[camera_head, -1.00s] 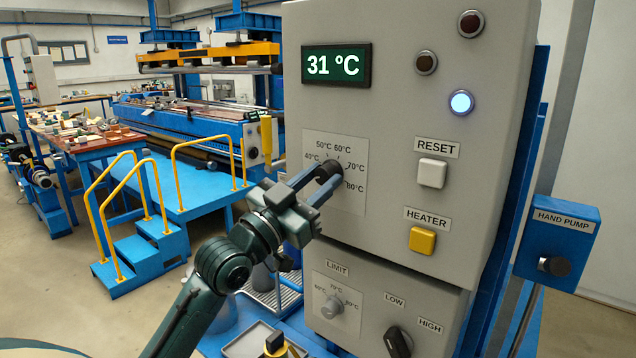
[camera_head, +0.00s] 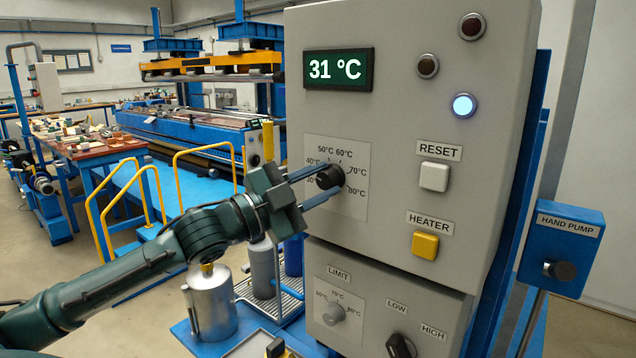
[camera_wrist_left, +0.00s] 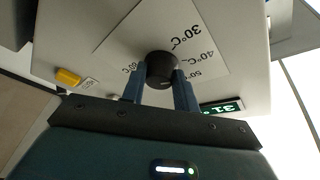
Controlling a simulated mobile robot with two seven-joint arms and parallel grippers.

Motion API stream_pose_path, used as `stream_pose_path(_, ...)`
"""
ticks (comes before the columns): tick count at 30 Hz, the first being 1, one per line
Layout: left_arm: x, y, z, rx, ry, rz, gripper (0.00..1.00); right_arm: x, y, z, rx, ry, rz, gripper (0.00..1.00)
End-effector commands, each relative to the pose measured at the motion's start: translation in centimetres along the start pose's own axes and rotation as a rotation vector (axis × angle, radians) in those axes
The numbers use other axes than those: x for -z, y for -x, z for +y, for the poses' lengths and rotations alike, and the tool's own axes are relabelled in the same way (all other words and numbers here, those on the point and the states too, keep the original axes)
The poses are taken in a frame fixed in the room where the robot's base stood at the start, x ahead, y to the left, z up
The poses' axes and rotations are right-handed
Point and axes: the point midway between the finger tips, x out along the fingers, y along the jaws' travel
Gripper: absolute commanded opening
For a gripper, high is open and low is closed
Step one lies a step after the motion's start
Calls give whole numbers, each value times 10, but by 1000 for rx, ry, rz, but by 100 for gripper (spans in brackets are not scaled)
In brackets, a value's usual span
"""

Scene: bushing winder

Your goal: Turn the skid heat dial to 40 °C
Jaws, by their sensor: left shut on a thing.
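The skid heat dial (camera_head: 330,176) is a black knob on a pale scale plate (camera_head: 352,212) marked from about 30 to 80 °C. My left gripper (camera_head: 322,184) is shut on this dial, one finger on each side of it. In the left wrist view the black dial (camera_wrist_left: 161,70) sits between the two blue fingertips. The green display (camera_head: 338,69) above reads 31 °C. My right gripper is not in view.
The grey cabinet also carries a white RESET button (camera_head: 434,176), a yellow HEATER button (camera_head: 425,244) and a lit white lamp (camera_head: 464,106). Below are a LIMIT knob (camera_head: 333,314) and a LOW/HIGH switch (camera_head: 400,345). A metal canister (camera_head: 211,305) stands under my left arm.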

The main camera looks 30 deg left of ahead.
Motion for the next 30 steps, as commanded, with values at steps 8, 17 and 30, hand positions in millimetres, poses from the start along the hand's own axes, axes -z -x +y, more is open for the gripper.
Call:
stream_pose_path(8, 0, 0, 1, -25, -53, -3, 7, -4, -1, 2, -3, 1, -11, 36)
stream_pose_path(17, 0, 0, 1, -27, -57, -3, 7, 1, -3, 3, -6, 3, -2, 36)
stream_pose_path(30, 0, 0, 0, -25, -57, -3, 52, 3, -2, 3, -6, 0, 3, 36)
